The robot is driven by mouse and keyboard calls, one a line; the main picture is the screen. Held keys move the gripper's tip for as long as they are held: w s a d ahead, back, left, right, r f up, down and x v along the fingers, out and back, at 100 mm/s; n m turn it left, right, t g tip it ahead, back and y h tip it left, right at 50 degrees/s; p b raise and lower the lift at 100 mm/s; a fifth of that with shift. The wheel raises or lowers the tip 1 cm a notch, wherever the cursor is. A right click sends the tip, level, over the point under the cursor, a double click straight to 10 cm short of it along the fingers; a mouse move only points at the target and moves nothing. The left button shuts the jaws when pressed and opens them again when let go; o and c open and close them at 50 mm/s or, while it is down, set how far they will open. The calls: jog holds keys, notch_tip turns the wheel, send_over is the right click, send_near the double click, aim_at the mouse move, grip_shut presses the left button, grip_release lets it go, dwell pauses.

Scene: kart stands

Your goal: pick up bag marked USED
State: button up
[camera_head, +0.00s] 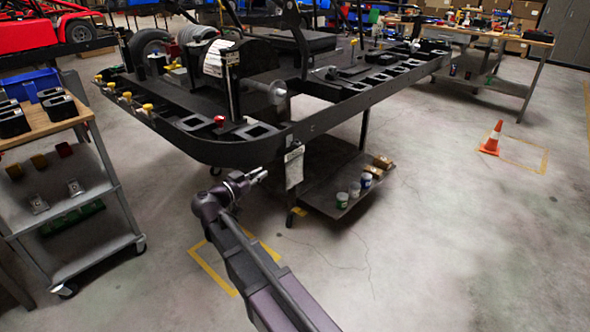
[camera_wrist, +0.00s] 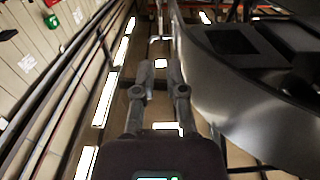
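No bag with a readable USED mark shows in either view. A pale hanging pouch or tag (camera_head: 293,167) with small dark print hangs below the front edge of the kart stand; I cannot read it. My gripper (camera_head: 262,174) is to the left of it and apart from it, below the stand's rim. In the wrist view my gripper (camera_wrist: 160,66) has its two fingers apart with nothing between them.
The black kart stand (camera_head: 330,118) fills the middle, with a lower shelf (camera_head: 335,208) holding small jars and boxes. A grey cart (camera_head: 75,205) stands at left. A cone (camera_head: 493,138) is at right. The front right floor is clear.

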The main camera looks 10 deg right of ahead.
send_near(291, 154)
jog(key=shift+f+x, duration=0.2)
jog(key=shift+x, duration=1.05)
jog(key=shift+f+x, duration=0.25)
jog(key=shift+x, duration=1)
jog(key=shift+w, duration=0.1)
jog(key=shift+x, duration=2.55)
grip_shut()
